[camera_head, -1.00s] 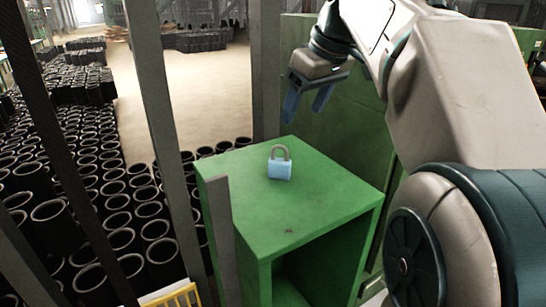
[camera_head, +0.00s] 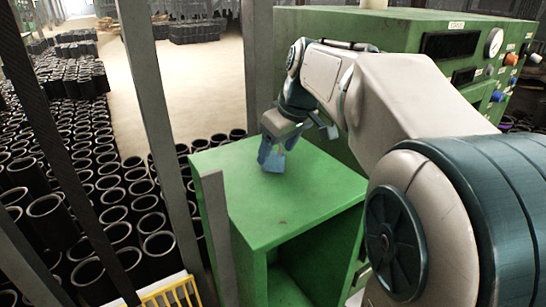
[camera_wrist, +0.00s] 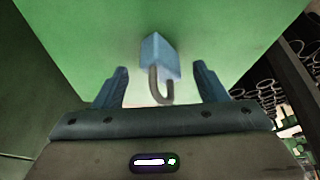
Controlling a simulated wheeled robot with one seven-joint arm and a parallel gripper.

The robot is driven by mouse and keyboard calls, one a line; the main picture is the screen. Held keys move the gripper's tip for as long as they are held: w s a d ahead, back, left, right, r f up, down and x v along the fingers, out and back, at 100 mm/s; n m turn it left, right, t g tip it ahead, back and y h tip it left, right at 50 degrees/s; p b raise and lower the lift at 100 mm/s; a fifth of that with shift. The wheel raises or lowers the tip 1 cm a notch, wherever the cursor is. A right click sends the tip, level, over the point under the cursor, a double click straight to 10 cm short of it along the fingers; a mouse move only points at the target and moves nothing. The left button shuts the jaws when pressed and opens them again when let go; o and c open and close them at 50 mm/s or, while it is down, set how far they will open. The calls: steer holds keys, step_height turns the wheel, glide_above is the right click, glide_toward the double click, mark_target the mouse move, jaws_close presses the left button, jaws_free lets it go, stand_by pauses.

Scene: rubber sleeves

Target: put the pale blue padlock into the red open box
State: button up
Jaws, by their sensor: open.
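The pale blue padlock (camera_wrist: 159,55) sits on the green cabinet top (camera_head: 300,205), with its grey shackle toward my gripper in the wrist view. In the head view the padlock (camera_head: 274,165) is largely hidden behind my fingers. My gripper (camera_head: 274,155) is open just above it. In the wrist view my gripper (camera_wrist: 163,86) has one finger on each side of the shackle, with gaps between. The padlock's body lies beyond the fingertips. I see no red open box in either current view.
A green machine (camera_head: 455,45) with a gauge and knobs stands behind my arm. Grey posts (camera_head: 160,120) rise left of the cabinet, one close to its left edge. Many black rubber sleeves (camera_head: 110,195) stand on the floor at left. The cabinet top is otherwise clear.

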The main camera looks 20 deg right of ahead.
steer(key=shift+f, duration=0.2)
jaws_close()
steer(key=shift+w+r, duration=0.1)
steer(key=shift+r, duration=0.05)
